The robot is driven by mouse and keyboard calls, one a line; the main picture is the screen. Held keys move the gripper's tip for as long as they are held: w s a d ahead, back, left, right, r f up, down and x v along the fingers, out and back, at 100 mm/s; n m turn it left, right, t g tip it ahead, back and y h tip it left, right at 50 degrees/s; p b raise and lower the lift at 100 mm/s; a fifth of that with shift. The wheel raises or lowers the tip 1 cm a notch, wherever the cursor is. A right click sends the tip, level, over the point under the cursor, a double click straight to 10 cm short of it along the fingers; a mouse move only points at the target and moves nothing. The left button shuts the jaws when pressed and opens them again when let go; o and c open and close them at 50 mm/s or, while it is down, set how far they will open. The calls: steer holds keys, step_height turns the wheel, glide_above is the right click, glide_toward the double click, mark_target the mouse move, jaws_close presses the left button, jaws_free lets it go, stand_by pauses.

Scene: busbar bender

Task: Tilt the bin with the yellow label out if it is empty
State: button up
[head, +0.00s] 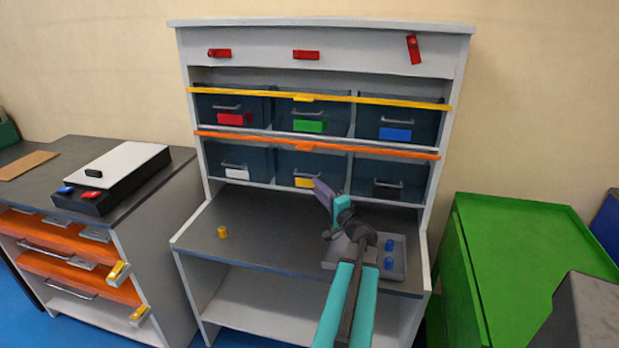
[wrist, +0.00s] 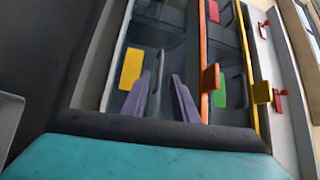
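The bin with the yellow label (head: 283,165) is the middle one of the lower row in the grey cabinet, level with its neighbours and not visibly tilted. Its yellow label (head: 304,183) also shows in the wrist view (wrist: 131,68). Its grey handle (wrist: 158,68) appears between my fingertips in that view; contact cannot be told. My gripper (head: 320,185) has its purple fingers spread apart in the wrist view (wrist: 160,78), with nothing visibly gripped. The inside of the bin is too dark to tell its contents.
An orange bar (head: 230,135) crosses above the lower bins and a yellow bar (head: 230,93) crosses the upper row. Three red latches (head: 306,55) sit on top; the right one is turned. A grey tray (head: 340,250) with blue pieces and a yellow cylinder (head: 222,232) are on the worktop.

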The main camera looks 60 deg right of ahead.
mark_target(311, 166)
steer(key=p+x, duration=0.1)
steer(key=x, duration=0.5)
steer(key=shift+w+p, duration=0.3)
steer(key=shift+d, duration=0.1)
jaws_close()
stand_by(1.3)
